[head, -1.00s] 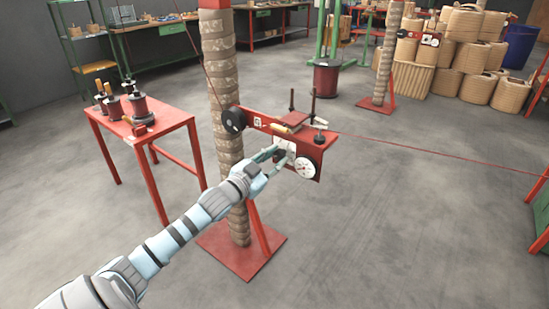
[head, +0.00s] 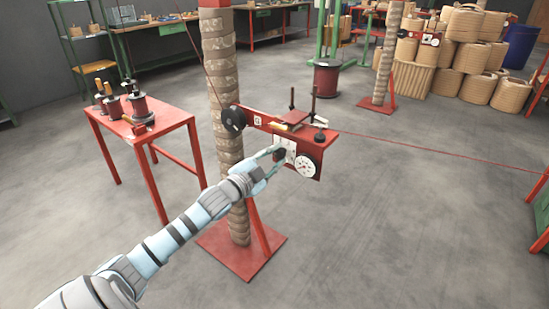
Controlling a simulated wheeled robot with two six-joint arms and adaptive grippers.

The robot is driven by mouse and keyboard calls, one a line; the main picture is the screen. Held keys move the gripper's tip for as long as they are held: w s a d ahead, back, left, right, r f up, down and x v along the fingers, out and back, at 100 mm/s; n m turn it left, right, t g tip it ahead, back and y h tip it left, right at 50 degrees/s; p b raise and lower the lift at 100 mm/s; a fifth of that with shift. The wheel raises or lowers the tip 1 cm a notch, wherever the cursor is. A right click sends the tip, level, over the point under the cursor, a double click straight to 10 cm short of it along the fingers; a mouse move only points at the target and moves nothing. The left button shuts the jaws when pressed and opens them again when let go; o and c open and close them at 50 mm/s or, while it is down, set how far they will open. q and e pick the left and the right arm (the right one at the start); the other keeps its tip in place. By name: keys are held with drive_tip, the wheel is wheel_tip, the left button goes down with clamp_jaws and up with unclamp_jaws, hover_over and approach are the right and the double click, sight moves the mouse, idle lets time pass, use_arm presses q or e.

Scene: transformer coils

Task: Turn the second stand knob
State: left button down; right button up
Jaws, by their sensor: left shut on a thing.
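The near stand is a wrapped post (head: 222,65) carrying a red bracket (head: 312,140). On the bracket's front are a white plate with a black knob (head: 280,155) and a round white dial (head: 306,165). My left gripper (head: 277,157) reaches in from the lower left and is shut on the black knob, with its fingers partly covering the knob and plate. A similar stand (head: 388,45) with a red bracket and dial (head: 428,39) stands farther back. My right gripper is not in view.
A red table (head: 150,135) with several spools stands at the left. A taut red wire (head: 430,155) runs from the bracket to the right. Coils of rope (head: 465,50) are stacked at the back right. The floor at the front right is clear.

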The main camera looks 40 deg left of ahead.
use_arm(q)
drive_tip(key=shift+f, duration=0.15)
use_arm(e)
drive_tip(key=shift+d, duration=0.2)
use_arm(q)
drive_tip(key=c, duration=1.2)
unclamp_jaws()
drive_tip(key=shift+c, duration=0.2)
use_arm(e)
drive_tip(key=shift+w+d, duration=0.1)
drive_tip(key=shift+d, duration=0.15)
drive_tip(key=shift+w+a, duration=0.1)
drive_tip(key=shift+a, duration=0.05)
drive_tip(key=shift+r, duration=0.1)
